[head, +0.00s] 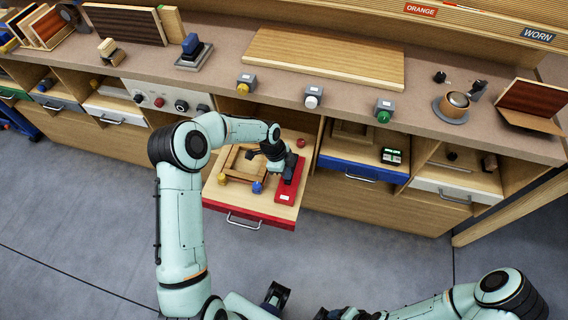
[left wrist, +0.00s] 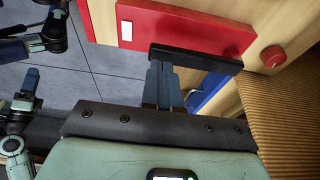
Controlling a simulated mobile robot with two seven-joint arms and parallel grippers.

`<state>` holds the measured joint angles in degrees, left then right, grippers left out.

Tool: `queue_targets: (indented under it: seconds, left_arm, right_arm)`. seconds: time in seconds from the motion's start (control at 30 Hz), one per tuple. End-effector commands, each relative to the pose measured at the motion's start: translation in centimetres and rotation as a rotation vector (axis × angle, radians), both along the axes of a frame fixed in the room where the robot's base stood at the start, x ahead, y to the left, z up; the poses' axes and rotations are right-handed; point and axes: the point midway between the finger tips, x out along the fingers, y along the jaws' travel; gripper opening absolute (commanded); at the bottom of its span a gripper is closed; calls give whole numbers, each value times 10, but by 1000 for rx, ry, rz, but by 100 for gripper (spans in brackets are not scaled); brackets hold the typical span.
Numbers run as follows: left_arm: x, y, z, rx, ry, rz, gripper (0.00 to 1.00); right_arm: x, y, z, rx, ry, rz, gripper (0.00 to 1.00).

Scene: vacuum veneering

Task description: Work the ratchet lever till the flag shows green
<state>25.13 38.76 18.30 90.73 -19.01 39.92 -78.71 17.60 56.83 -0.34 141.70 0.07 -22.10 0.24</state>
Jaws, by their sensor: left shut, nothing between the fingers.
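A red ratchet block (head: 287,190) lies at the right side of the pulled-out red-fronted drawer. It also shows in the left wrist view (left wrist: 212,35), with a small pale plate (left wrist: 126,31) at one end; I see no green on it. A black lever bar (left wrist: 195,57) runs along the block's near edge. My left gripper (head: 279,162) is shut and empty, its fingertips at the lever in the left wrist view (left wrist: 162,75); whether they touch it I cannot tell. My right gripper (head: 330,314) shows only partly at the bottom edge, its jaws unclear.
The drawer (head: 250,212) also holds a wooden frame (head: 238,173), a yellow knob (head: 222,179), a blue knob (head: 257,188) and a red knob (head: 301,143). The worktop above carries a wooden board (head: 325,58) and several buttons. The floor in front is clear apart from my arms.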

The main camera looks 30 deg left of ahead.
Motion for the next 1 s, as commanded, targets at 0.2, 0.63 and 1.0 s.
queue_targets:
  seconds: [0.2, 0.63, 1.0]
  left_arm:
    - [0, 0, -12, 0, -1, -1, 0]
    - [-2, 0, -19, 1, 0, 0, 0]
    - [-9, -2, -46, 0, 5, -1, 0]
  right_arm:
    - [0, 0, 1, 0, 0, 0, 64]
    - [-2, 0, -6, 0, 2, 0, 64]
    - [-11, 0, -30, 0, 12, 0, 64]
